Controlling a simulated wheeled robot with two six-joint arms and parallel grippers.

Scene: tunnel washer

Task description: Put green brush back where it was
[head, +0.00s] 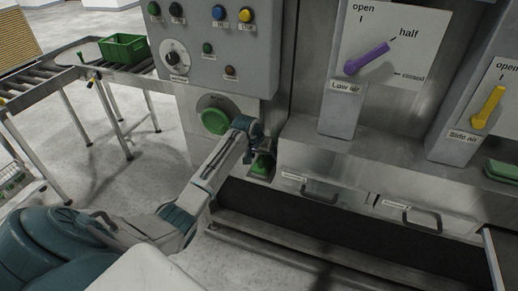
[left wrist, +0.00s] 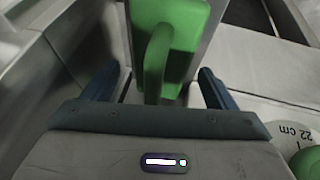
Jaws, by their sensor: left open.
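The green brush (head: 262,167) is at the front of the machine, just under the control panel, in or against a grey holder. In the left wrist view its green body and handle (left wrist: 157,60) stand between my two fingers. My left gripper (head: 251,154) is open, one finger on each side of the handle, with gaps showing on both sides. It also shows in the left wrist view (left wrist: 158,85). The gripper partly hides the brush in the head view. I cannot tell how the brush is supported. My right gripper is not in view.
A big green round knob (head: 215,121) is beside my left wrist, below the control panel (head: 215,50). Levers (head: 367,58) and drawers with handles (head: 408,218) lie to the right. A green crate (head: 124,47) stands on the roller conveyor at the left. A green object (head: 503,171) lies on the right ledge.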

